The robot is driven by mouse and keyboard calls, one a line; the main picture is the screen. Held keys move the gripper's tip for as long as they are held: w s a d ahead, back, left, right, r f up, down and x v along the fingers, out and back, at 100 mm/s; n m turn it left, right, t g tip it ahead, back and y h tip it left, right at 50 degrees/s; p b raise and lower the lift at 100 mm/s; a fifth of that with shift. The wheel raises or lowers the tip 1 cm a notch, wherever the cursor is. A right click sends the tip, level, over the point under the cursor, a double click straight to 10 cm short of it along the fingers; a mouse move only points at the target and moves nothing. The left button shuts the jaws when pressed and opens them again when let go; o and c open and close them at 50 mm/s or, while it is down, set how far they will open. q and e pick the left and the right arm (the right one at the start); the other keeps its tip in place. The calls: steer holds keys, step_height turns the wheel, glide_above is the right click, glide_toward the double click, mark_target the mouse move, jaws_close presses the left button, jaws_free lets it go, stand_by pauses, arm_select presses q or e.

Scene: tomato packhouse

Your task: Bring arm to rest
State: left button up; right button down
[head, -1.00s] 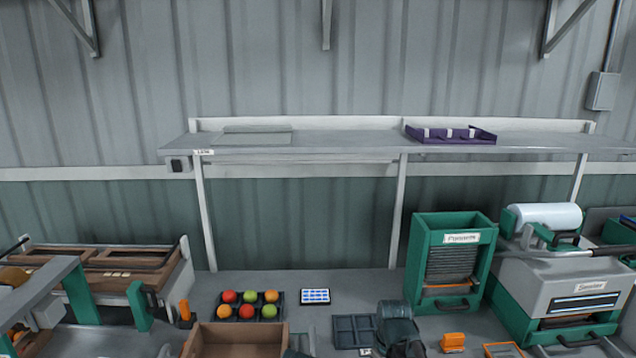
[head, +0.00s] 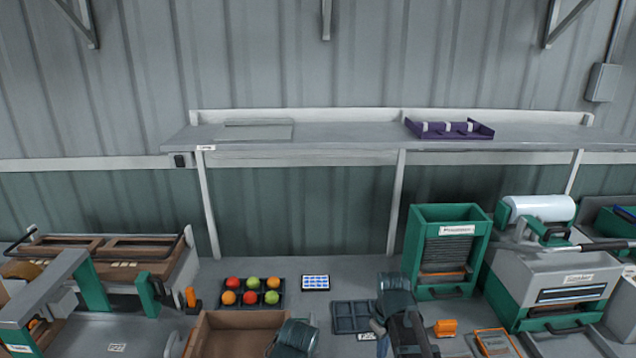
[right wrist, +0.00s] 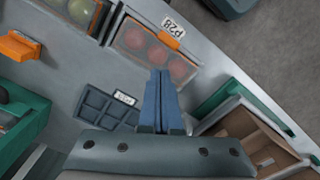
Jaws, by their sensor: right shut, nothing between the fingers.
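My right arm reaches in at the bottom of the head view, with its teal wrist part just right of the empty dark tray (head: 352,316). In the right wrist view my right gripper (right wrist: 159,72) has its two blue fingers pressed together, with nothing between them. The fingers point toward a tomato-filled crate (right wrist: 188,88) marked P28 and appear to overlap its near edge; I cannot tell whether they touch it. A teal part of my left arm shows at the bottom middle of the head view, over the wooden box's corner. Its fingers are out of sight.
A wooden box (head: 205,337) and a tray of red, orange and green tomatoes (head: 221,302) stand left of centre. An orange block (head: 444,327) lies right of my right arm. Green machines (head: 421,235) stand at right. A shelf (head: 340,139) holds a purple rack (head: 450,130).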

steer(key=s+a+m+h, duration=0.1)
steer(key=s+a+m, duration=0.1)
steer(key=s+a, duration=0.8)
steer(key=s, duration=0.4)
steer(key=shift+s+a+m, duration=0.15)
steer(key=shift+a+m, duration=0.1)
steer(key=shift+m, duration=0.05)
